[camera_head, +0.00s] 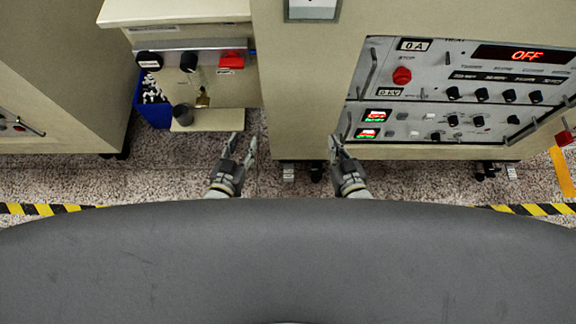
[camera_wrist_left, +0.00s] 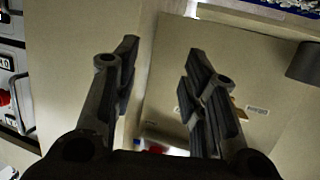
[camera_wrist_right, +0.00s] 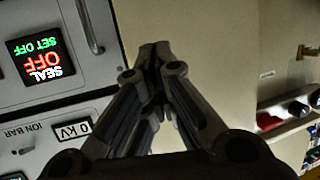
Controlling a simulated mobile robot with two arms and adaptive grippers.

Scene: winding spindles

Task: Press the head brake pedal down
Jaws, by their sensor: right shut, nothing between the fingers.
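Small pedal-like pieces, light-coloured, show at the floor under the front edge of the right-hand cabinet: one at the left (camera_head: 288,172) and one at the right (camera_head: 511,171), beside dark casters. I cannot tell which is the head brake pedal. My left gripper (camera_head: 243,144) is open and empty in front of the gap between the two cabinets; its spread fingers also show in the left wrist view (camera_wrist_left: 160,72). My right gripper (camera_head: 334,141) is shut and empty, close to the right cabinet's lower left front; its fingertips meet in the right wrist view (camera_wrist_right: 154,54). Neither wrist view shows a pedal clearly.
The right cabinet carries a control panel (camera_head: 420,118) with handles, knobs and a red stop button (camera_head: 402,76). A blue bin (camera_head: 155,114) and a small shelf (camera_head: 215,121) stand at the left. My grey body fills the lower picture. Striped tape (camera_head: 40,209) marks the speckled floor.

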